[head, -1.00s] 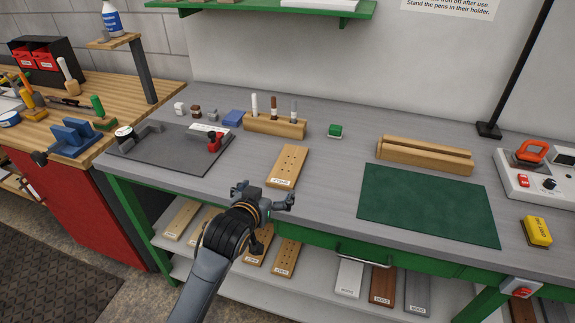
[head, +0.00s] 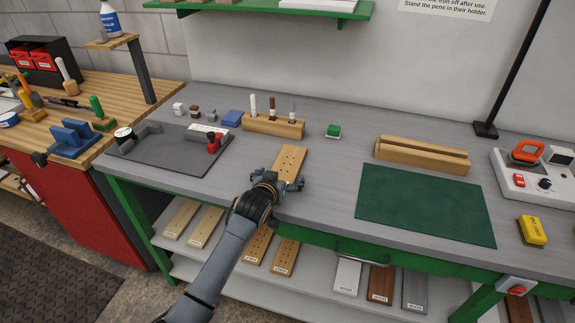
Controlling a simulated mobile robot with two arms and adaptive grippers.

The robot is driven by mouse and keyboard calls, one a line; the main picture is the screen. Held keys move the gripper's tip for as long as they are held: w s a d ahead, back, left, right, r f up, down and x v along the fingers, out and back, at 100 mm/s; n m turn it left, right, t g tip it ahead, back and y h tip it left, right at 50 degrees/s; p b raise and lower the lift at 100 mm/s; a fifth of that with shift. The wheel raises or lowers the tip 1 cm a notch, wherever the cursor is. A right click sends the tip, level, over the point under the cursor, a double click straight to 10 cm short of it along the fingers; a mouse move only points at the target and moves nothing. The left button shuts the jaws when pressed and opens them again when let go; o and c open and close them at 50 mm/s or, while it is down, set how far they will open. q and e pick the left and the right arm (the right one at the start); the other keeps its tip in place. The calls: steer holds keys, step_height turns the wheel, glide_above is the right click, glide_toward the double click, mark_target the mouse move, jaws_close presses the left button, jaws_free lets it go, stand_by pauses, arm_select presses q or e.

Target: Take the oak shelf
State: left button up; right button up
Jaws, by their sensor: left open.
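A light wooden board with a few dark holes (head: 291,158), the one that looks like the oak shelf, lies flat on the grey bench top. My left gripper (head: 277,183) is open at the board's near end, its fingers to either side of it. The gripper hides the near end and its label. I cannot tell whether the fingers touch the board. My right gripper is not in view.
A green mat (head: 425,205) and a grooved wooden block (head: 421,154) are to the right. A wooden pen holder (head: 273,126) stands behind the board. A dark mat with tools (head: 160,155) is to the left. More boards (head: 282,258) lie on the shelf below.

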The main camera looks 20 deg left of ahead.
arm_select(q)
steer(key=shift+w+f, duration=0.15)
steer(key=shift+w, duration=0.15)
steer(key=c, duration=1.3)
